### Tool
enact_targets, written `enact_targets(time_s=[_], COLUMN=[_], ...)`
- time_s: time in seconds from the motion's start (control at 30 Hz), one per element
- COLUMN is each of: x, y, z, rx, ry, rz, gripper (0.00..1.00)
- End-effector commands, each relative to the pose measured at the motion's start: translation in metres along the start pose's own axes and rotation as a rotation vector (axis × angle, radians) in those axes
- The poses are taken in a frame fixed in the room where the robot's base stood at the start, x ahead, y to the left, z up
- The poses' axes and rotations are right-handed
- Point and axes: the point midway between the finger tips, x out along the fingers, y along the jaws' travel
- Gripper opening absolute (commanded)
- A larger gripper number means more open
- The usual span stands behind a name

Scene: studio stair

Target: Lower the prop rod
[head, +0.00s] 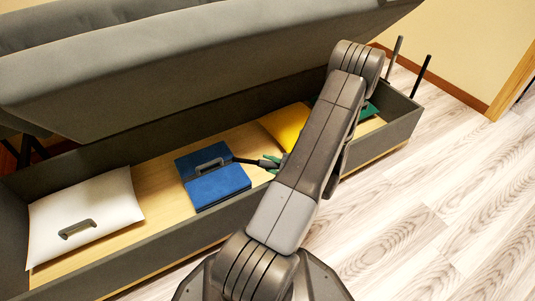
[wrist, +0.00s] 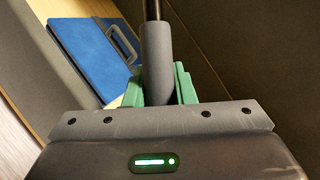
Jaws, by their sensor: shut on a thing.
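The dark prop rod (head: 245,160) shows low over the storage box, its visible part pointing left toward the blue case. My gripper (head: 270,163), with green fingers, is shut around the rod. In the wrist view the rod's thick grey sleeve (wrist: 157,55) sits between the green fingers of my gripper (wrist: 158,86), and a thin black shaft runs on beyond it. The grey padded lid (head: 190,75) is tilted up above the open box (head: 160,243). My arm hides part of the box, and I cannot see where the rod's far end is fixed.
In the box lie a white pillow (head: 85,215) with a grey handle, a blue case (head: 215,187), a yellow item (head: 285,125) and a green item (head: 368,111). Two thin posts (head: 421,76) stand by the right end. The wooden floor (head: 430,220) at right is clear.

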Motion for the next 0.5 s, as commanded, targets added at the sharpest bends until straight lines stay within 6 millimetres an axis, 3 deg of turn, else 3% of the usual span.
enact_targets(time_s=[0.2,0.5], x=[-0.003,-0.004], y=[0.025,0.037], z=[-0.003,-0.005], rx=[-0.083,-0.13], ry=[0.001,0.002], rz=[0.045,0.067], gripper=[0.0,0.0])
